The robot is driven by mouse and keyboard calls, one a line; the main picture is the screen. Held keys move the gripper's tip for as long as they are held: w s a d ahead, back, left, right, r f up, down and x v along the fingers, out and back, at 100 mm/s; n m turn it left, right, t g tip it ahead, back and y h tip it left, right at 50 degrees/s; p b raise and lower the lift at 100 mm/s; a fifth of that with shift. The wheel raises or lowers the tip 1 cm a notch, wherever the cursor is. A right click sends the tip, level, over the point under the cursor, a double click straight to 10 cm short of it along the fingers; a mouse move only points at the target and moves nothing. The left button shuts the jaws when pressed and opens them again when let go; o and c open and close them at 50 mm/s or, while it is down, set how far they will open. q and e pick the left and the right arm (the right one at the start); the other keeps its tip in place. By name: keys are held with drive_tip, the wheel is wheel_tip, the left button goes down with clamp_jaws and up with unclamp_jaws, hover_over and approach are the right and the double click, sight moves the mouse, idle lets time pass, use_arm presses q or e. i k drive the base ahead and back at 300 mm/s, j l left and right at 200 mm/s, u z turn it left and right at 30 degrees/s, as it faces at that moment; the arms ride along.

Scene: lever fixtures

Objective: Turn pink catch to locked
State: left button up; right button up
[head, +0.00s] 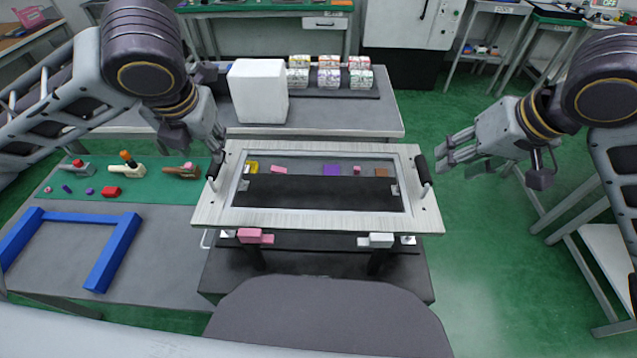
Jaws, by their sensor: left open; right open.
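The pink catch (250,235) is on the front of the framed board, left of centre, with a small pink tab pointing right. A white catch (378,240) sits on the same front side, to the right, with its tab pointing left. My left gripper (216,152) is open and empty above the board's back left corner, behind the pink catch. My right gripper (447,157) is open and empty, right of the board and apart from both catches. Any locked or unlocked marks are too small to read.
The pale framed board (320,218) has an upright black handle (215,167) at its left and another (421,168) at its right. A white box (257,92) stands behind it. A blue frame (115,255) and a green mat (130,183) with small parts lie left.

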sight(248, 236)
drive_tip(key=k+j, duration=0.45)
drive_tip(key=k, duration=0.15)
drive_tip(key=k+j, duration=0.45)
drive_tip(key=k, duration=0.15)
drive_tip(key=k+j, duration=0.5)
drive_tip(key=k, duration=0.05)
